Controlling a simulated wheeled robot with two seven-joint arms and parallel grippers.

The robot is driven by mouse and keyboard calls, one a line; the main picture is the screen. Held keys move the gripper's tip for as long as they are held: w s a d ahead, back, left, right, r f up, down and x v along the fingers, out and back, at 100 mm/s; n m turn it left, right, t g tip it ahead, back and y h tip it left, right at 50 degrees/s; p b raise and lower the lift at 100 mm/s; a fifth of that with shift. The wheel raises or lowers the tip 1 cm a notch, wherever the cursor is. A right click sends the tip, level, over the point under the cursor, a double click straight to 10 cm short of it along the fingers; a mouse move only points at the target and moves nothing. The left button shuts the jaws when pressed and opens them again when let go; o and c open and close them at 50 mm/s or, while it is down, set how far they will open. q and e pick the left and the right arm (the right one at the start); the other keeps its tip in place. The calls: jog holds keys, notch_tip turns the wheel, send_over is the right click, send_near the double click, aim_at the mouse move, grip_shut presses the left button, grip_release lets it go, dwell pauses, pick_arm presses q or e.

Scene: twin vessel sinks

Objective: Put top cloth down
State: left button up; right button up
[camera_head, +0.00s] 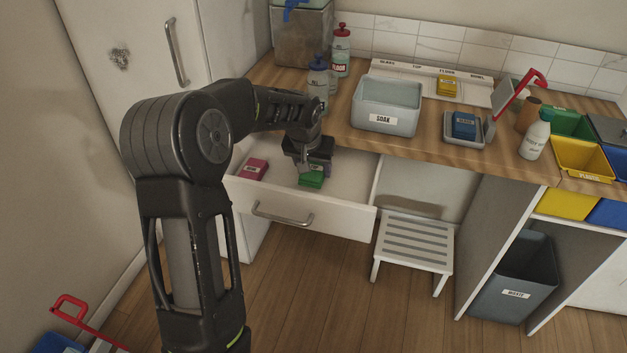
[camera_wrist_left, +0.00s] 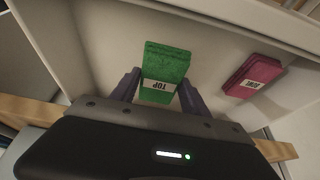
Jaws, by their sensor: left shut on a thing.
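The green top cloth (camera_head: 311,179), labelled TOP, is a small block inside the open white drawer (camera_head: 290,215). My left gripper (camera_head: 304,166) reaches down into the drawer and is shut on the cloth. In the left wrist view the green cloth (camera_wrist_left: 166,62) sits between the two fingers, its far end sticking out past the tips. I cannot tell whether it touches the drawer floor. A pink cloth (camera_head: 254,169) lies apart from it in the drawer. My right gripper is not in view.
On the counter are a grey SOAK basin (camera_head: 386,104), a labelled rack (camera_head: 405,75) holding a yellow cloth (camera_head: 447,86), a tray with a blue cloth (camera_head: 464,126), and bottles (camera_head: 341,50). A slatted stool (camera_head: 413,243) stands right of the drawer. The drawer's right part is clear.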

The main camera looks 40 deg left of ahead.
aim_at(314, 190)
pick_arm(q)
jog(key=shift+f, duration=2.5)
jog(key=shift+f, duration=0.1)
jog(key=o, duration=1.3)
jog(key=shift+r, duration=0.35)
jog(key=v, duration=1.1)
jog(key=shift+s+d+r, duration=0.1)
jog(key=shift+s+r, duration=0.1)
